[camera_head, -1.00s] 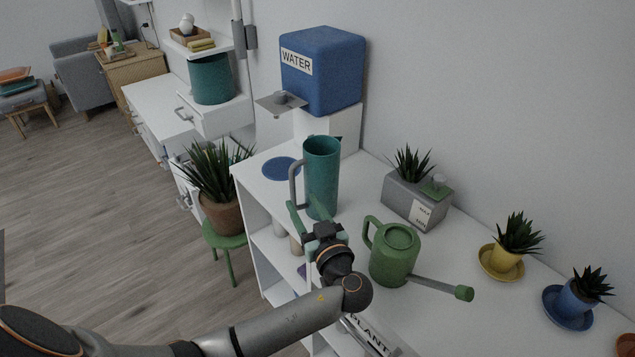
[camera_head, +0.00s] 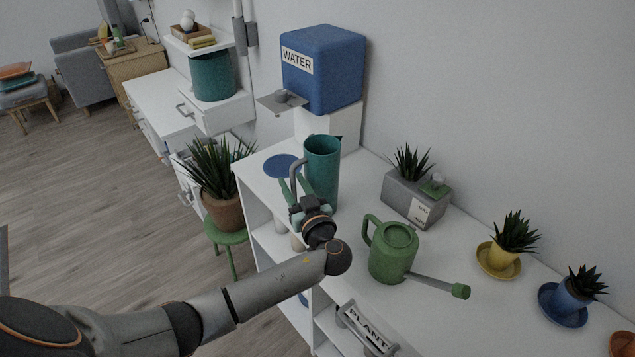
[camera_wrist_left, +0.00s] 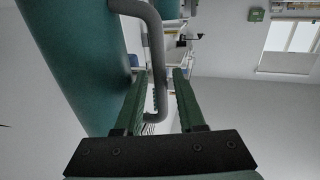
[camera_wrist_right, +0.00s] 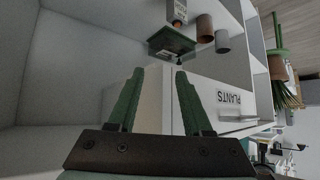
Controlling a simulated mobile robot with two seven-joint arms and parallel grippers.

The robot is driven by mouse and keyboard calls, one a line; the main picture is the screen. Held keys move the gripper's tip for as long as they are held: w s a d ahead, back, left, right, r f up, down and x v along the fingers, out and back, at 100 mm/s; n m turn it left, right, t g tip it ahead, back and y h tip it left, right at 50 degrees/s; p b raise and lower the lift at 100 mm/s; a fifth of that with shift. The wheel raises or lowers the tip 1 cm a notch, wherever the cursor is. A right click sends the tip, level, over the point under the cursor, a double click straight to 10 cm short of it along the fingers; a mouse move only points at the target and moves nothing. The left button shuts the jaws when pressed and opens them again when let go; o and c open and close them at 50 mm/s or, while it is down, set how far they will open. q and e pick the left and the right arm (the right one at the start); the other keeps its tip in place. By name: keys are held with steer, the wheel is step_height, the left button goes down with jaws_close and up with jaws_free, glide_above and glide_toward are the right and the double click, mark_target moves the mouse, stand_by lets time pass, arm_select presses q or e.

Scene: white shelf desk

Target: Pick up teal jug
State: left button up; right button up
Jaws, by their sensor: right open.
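The teal jug (camera_head: 323,172) stands upright on the white shelf desk, in front of the blue water box. Its grey handle (camera_head: 294,172) is on its left side in the head view. My left gripper (camera_head: 297,188) is open at the handle. In the left wrist view the grey handle (camera_wrist_left: 155,60) lies between the spread green fingers (camera_wrist_left: 155,100), and the jug's teal body (camera_wrist_left: 75,50) fills the left side. My right gripper (camera_wrist_right: 154,95) is open and empty in the right wrist view, low by the desk's shelves. It does not show in the head view.
A green watering can (camera_head: 393,250) stands close to the right of my left arm. A grey planter (camera_head: 412,198) and the blue water box (camera_head: 322,70) with its tap tray (camera_head: 281,103) are nearby. A blue round mat (camera_head: 281,167) lies left of the jug. A potted plant (camera_head: 222,210) stands beside the desk.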

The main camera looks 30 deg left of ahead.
arm_select(q)
jaws_close()
stand_by(0.9)
steer(key=shift+r, duration=0.1)
